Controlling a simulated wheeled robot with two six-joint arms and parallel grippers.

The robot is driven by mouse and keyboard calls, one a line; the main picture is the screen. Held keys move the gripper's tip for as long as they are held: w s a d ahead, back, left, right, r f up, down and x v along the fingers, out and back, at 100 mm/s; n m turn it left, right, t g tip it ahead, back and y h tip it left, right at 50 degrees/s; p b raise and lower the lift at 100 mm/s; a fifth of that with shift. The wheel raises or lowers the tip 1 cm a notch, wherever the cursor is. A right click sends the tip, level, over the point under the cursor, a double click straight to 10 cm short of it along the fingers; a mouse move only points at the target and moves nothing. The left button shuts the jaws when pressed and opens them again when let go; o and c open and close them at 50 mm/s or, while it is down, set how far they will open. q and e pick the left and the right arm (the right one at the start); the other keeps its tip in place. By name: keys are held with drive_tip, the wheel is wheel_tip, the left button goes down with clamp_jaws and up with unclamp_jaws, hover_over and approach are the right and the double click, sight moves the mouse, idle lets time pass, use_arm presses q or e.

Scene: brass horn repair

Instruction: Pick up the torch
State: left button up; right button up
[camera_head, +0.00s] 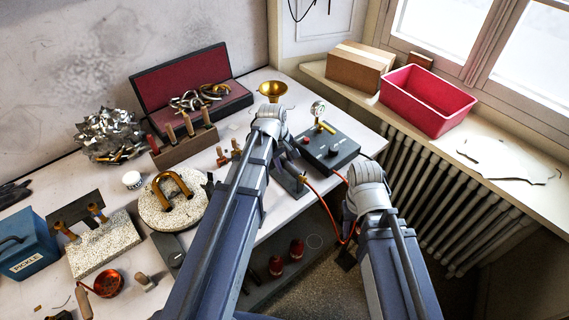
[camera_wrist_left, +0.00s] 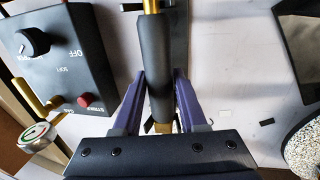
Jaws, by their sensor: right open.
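The torch (camera_wrist_left: 155,45) has a black handle and a brass end at the top edge of the left wrist view. Its handle lies between the purple fingers of my left gripper (camera_wrist_left: 161,80). The fingertips are very close to the handle on both sides; I cannot tell whether they press on it. In the head view my left gripper (camera_head: 284,152) reaches down at the dark torch stand (camera_head: 290,186), and my arm hides most of the torch. My right gripper (camera_head: 345,258) is mostly hidden behind its own arm, low beside the bench, empty as far as I can see.
A black control box (camera_head: 330,146) with a gauge stands right beside the stand. An orange hose (camera_head: 327,205) hangs off the bench edge. A round speckled block (camera_head: 172,207) with a brass bend lies to the left. A red bin (camera_head: 428,100) stands on the sill.

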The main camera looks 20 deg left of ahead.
use_arm(q)
clamp_jaws()
drive_tip(key=shift+r, duration=0.1)
use_arm(e)
drive_tip(key=shift+r, duration=0.1)
